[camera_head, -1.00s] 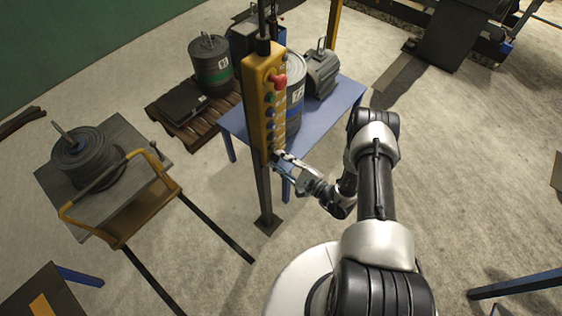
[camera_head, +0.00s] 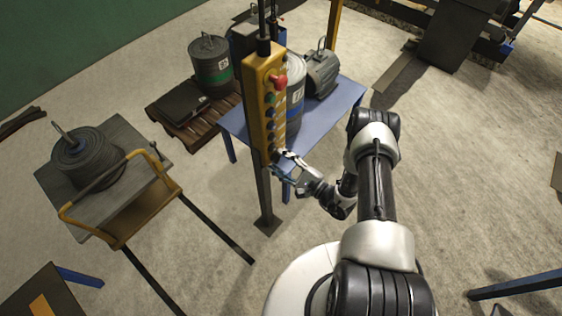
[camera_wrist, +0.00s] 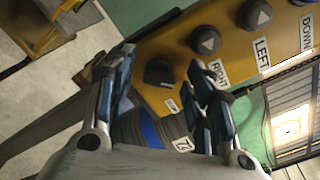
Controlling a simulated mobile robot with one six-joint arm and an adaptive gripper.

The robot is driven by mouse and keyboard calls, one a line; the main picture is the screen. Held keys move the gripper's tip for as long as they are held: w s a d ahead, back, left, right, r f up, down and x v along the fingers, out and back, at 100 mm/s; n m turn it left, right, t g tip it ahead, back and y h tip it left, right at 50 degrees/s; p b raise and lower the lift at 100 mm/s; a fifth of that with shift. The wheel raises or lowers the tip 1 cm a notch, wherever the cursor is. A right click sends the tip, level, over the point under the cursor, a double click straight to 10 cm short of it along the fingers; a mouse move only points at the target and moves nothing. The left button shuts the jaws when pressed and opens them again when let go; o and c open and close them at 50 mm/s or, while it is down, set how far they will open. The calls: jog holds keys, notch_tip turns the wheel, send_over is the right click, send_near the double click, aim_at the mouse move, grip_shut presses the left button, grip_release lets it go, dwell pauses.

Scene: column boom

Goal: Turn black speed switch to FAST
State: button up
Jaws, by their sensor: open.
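My gripper (camera_head: 280,155) is at the pendant's lower end. In the wrist view its two fingers (camera_wrist: 162,62) are spread, with the switch showing between them. I cannot tell whether either finger touches it. In the head view the switch itself is hard to make out behind the fingers.
Grey arrow buttons labelled RIGHT (camera_wrist: 207,41), LEFT (camera_wrist: 255,14) and DOWN run up the pendant from the switch. A red button (camera_head: 279,82) is near its top. A cart (camera_head: 140,212) is at left.

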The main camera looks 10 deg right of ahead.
jog(key=v, duration=1.2)
dwell(0.3)
